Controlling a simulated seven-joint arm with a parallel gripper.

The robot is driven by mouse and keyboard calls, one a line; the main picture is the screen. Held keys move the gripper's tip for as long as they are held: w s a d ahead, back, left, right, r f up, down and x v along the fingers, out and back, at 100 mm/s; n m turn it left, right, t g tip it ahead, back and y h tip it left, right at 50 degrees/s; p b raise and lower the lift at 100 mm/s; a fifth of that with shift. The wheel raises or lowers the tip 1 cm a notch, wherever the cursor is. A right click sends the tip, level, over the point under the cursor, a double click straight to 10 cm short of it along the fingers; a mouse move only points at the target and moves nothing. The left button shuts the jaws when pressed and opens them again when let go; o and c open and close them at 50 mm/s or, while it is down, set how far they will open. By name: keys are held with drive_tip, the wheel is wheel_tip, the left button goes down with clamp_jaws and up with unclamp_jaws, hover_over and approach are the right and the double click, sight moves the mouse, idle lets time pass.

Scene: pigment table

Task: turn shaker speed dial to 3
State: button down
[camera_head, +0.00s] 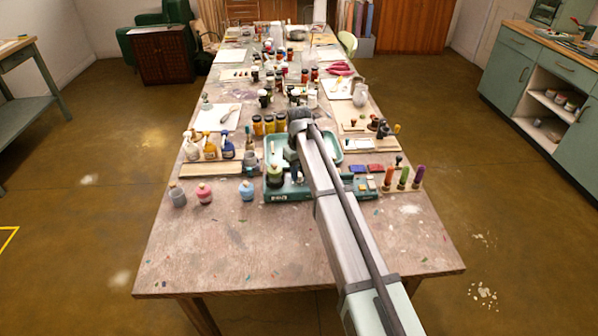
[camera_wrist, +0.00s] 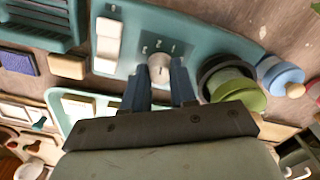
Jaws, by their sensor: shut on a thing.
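The shaker (camera_head: 318,190) is a teal machine on the long table, partly hidden behind my arm in the head view. In the wrist view its teal panel (camera_wrist: 205,35) carries a pale round speed dial (camera_wrist: 159,66) with small marks around it.
A jar with a green lid (camera_wrist: 238,92) stands close beside the fingers, with a blue-topped bottle (camera_wrist: 280,76) beyond it. White switches (camera_wrist: 108,38) lie left of the dial.

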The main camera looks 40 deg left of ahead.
drive_tip(key=n, duration=0.4)
drive_tip(key=shift+n, duration=0.3)
drive_tip(key=n, duration=0.4)
drive_tip(key=shift+n, duration=0.4)
drive_tip(key=c, duration=0.9)
unclamp_jaws()
drive_tip(key=shift+r, duration=0.15)
wheel_tip(320, 180, up, 14)
drive_tip(key=shift+f, duration=0.2)
